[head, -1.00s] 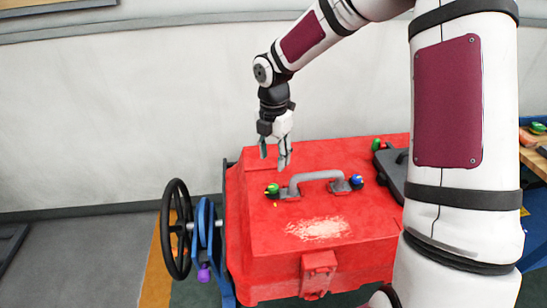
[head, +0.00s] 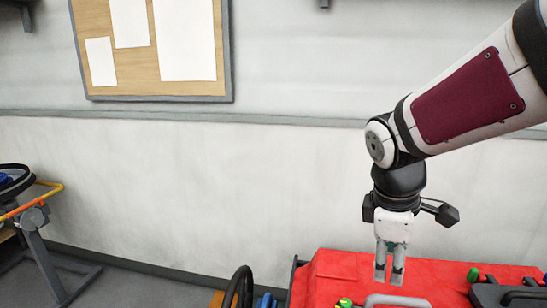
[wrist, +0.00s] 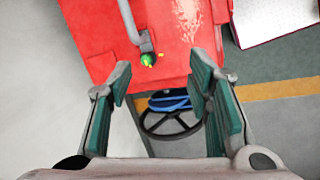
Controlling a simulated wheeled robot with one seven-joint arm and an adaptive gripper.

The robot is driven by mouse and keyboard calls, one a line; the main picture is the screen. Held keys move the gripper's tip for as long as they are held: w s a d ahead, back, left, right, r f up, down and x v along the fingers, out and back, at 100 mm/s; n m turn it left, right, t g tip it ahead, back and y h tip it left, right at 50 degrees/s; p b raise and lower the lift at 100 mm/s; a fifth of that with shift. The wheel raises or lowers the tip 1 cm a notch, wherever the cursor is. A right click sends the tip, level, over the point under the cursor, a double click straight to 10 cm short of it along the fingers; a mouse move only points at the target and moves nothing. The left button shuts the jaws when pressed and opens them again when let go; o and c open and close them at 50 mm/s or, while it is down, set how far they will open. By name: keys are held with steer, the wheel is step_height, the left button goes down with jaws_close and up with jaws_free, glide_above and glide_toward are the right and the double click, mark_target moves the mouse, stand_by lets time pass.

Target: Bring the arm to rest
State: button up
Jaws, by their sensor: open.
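My gripper (head: 389,277) hangs pointing down in front of the red tank (head: 335,270) in the head view, with the grey handle (head: 395,300) just below it. In the wrist view my gripper (wrist: 160,88) has its two green-padded fingers spread apart, with nothing between them. The red tank (wrist: 95,25) fills the upper middle there, with its grey handle (wrist: 130,20) and a green knob (wrist: 147,60) beyond the fingers. My gripper is apart from the handle in the wrist view.
A black handwheel (wrist: 170,128) sits beside the tank, and its rim (head: 238,287) shows in the head view. A stand with a wheel (head: 40,240) is at the far left. A pinboard (head: 150,50) hangs on the pale wall.

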steer(key=s+r+m+t+y, duration=0.1)
steer(key=s+r+m, duration=0.1)
steer(key=s+m, duration=0.4)
steer(key=s+a+r+m+t+y, duration=0.1)
steer(key=s+r+m+t, duration=0.1)
steer(key=s+m, duration=0.4)
steer(key=s+r, duration=0.1)
steer(key=s, duration=0.1)
steer(key=shift+s+a, duration=0.3)
steer(key=shift+s, duration=0.1)
steer(key=shift+r, duration=0.1)
